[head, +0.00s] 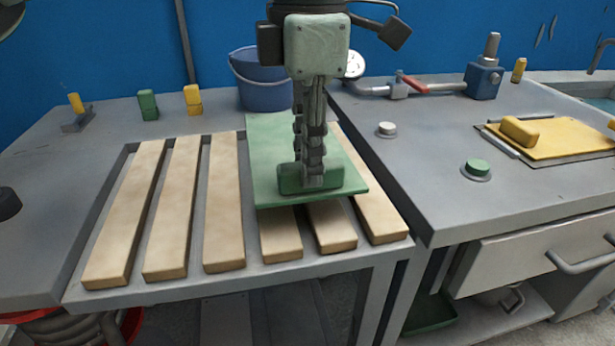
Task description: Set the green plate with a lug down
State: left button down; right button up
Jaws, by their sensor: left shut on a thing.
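The green plate (275,150) lies over the right-hand wooden slats of a grey frame, with its front edge short of the slat ends. Its lug (295,180) is a raised green block near the plate's front edge. My left gripper (314,180) points down from above and is shut on the lug; its fingers hide part of the lug and plate. The plate looks about level, close over the slats; I cannot tell whether it touches them. My right gripper is not in view.
Bare wooden slats (175,205) lie left of the plate. A blue bucket (258,82) stands behind it. The grey bench (420,160) to the right carries a green button (477,168), a white button (387,129) and a yellow plate (560,142). Green and yellow blocks stand at the back left.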

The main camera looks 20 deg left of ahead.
pick_arm(q)
notch_tip(320, 180, down, 4)
jog(key=shift+w+f, duration=0.1)
jog(key=c, duration=1.3)
grip_release()
notch_tip(320, 180, up, 12)
jog(key=shift+r, duration=0.1)
